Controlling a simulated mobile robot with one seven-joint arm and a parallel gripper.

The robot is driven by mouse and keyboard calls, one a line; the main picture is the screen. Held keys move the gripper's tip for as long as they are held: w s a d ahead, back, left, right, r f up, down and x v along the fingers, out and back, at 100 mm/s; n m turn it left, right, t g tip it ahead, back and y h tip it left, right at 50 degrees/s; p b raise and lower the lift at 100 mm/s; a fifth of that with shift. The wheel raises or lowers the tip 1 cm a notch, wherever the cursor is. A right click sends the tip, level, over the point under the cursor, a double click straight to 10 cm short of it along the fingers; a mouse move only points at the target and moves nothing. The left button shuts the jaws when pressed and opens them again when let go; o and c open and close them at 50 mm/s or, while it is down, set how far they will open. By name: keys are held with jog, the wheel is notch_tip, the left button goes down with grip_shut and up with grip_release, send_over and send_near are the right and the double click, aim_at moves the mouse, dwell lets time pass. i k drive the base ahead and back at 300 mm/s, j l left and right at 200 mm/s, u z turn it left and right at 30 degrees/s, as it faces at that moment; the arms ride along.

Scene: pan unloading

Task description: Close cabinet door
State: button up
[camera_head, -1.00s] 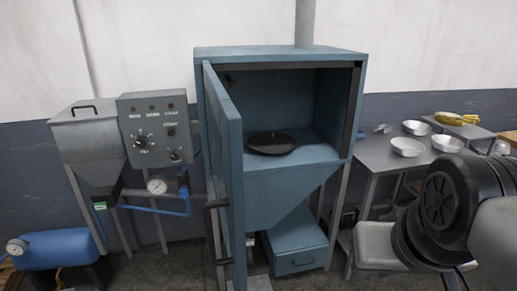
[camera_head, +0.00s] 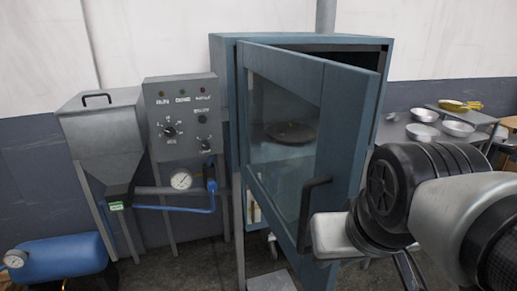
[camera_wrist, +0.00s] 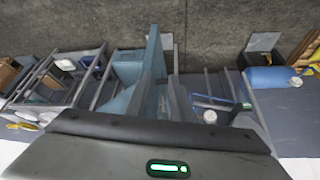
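The blue-grey cabinet (camera_head: 227,120) stands in the middle of the head view. Its hinged door (camera_head: 335,130) is partly open, with its right edge standing out from the frame and a dark gap at the top right. The door has a glass window and a dark handle (camera_head: 312,200). A dark round pan (camera_head: 290,133) shows inside through the glass. My arm is at the right, overlapping the door's lower right edge. My gripper (camera_head: 405,272) shows only as a dark part below the arm; its fingers are not clear.
A control panel (camera_head: 187,118) and a grey hopper (camera_head: 102,140) stand left of the cabinet, with a blue tank (camera_head: 65,258) on the floor. A metal table (camera_head: 398,133) with several bowls is at the right.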

aim_at(346, 95)
jog(key=j, duration=0.45)
jog(key=k+j+z, duration=0.15)
jog(key=k+j, duration=0.35)
jog(key=k, duration=0.05)
